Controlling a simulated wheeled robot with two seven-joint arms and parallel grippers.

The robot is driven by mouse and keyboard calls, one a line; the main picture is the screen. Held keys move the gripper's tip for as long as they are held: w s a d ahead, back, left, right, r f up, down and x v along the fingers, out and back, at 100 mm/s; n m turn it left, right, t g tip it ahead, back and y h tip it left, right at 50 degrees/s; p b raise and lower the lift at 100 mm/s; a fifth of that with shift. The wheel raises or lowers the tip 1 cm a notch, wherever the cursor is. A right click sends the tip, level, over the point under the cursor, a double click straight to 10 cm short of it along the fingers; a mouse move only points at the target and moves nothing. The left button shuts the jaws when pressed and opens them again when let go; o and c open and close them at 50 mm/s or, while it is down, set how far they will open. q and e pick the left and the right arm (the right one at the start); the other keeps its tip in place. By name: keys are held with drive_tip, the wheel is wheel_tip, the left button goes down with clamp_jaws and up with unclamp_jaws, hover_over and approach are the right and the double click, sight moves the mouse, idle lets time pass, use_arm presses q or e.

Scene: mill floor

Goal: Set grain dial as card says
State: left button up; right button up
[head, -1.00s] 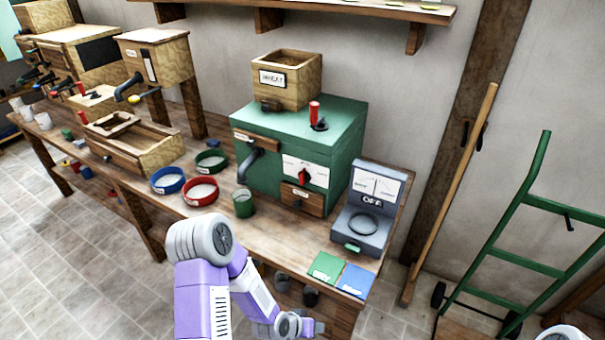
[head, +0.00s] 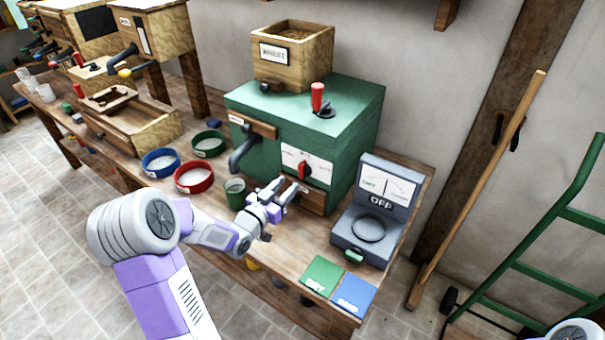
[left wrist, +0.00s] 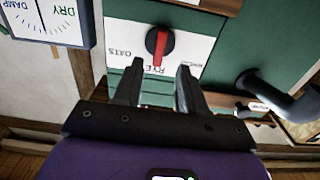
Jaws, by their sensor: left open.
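The green mill (head: 290,128) stands on the bench with a white dial plate on its front. The grain dial (head: 304,171), a black knob with a red bar, is also in the left wrist view (left wrist: 160,42). There its bar points at the label RYE, with OATS beside it. The hopper card (head: 274,53) appears to read WHEAT. My left gripper (head: 289,187) is open and empty, just in front of and below the dial. In the left wrist view its fingers (left wrist: 158,82) point toward the dial, apart from it. My right gripper is out of view.
A grey meter (head: 372,215) marked OFF stands right of the mill. Green (head: 323,276) and blue (head: 354,293) cards lie at the bench front. A green cup (head: 235,192) and red (head: 193,179), blue (head: 160,163) and green (head: 208,144) bowls stand to the left.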

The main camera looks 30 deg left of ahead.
sight(300, 173)
use_arm(q)
drive_tip(key=shift+w+d+b, duration=0.15)
drive_tip(key=shift+w, duration=1.3)
drive_tip(key=shift+w+d+b, duration=0.15)
drive_tip(key=shift+w, duration=1.3)
clamp_jaws()
